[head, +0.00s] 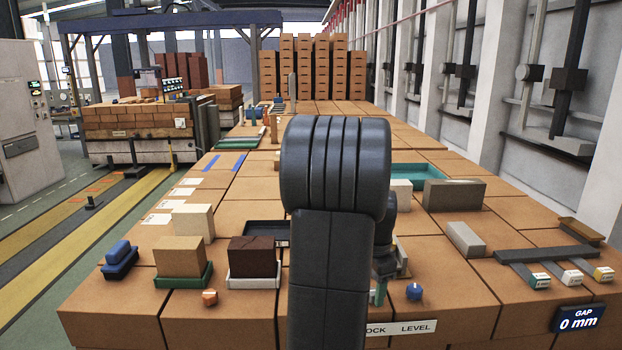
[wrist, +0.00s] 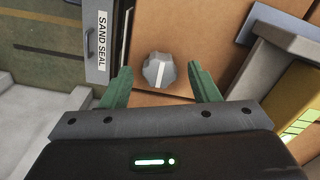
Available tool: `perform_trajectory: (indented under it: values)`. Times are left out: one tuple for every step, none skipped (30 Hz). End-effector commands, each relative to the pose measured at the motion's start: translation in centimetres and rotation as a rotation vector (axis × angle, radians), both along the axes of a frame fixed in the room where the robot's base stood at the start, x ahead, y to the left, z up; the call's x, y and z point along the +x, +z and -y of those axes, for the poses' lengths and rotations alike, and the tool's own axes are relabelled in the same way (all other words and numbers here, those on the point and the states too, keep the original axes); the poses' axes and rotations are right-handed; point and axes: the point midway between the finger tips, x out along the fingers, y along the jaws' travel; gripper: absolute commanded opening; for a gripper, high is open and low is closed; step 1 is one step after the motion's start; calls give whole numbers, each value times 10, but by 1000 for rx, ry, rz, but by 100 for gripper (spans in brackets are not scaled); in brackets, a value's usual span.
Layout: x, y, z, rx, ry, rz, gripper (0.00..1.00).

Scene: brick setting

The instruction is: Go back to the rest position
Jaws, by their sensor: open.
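My gripper (wrist: 159,68) shows in the wrist view with its two green fingers spread apart and nothing held between them. A grey faceted knob (wrist: 158,71) with a white stripe sits on a brown brick face, seen between the fingertips; whether they touch it cannot be told, but gaps show on both sides. In the head view my black arm rises in the middle and hides most of the gripper; only a bit of green finger shows low at its right.
A brick-topped bench (head: 450,280) fills the head view. Left of my arm are a tan block (head: 180,257), a dark brown block (head: 252,257) and an orange knob (head: 210,297). At right are a blue knob (head: 414,291) and a grey bracket (head: 546,255). A SAND SEAL label (wrist: 102,35) is near my gripper.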

Motion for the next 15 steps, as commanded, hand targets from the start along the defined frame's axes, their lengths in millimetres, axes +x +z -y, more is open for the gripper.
perform_trajectory:
  values:
    - [0, 0, 0, 0, 0, 0, 55]
    - [0, 0, 0, 0, 0, 0, 55]
    - [0, 1, 0, 0, 0, 0, 55]
    - [0, 2, 0, 0, -1, 1, 55]
    - [0, 4, 0, 0, -1, 1, 55]
    - [0, 7, 0, -1, -2, 1, 55]
    - [1, 10, 0, -1, -3, 4, 55]
    - [1, 14, 0, -1, -3, 4, 55]
    - [1, 19, 0, 0, -3, 4, 55]
    - [1, 24, 0, -1, -3, 6, 55]
    - [1, 29, 0, 0, -3, 4, 55]
    - [1, 37, 0, -1, -3, 6, 55]
    - [1, 43, 0, -1, -3, 6, 55]
    - [1, 49, 0, -1, -3, 6, 55]
    - [1, 57, 0, -2, -3, 7, 55]
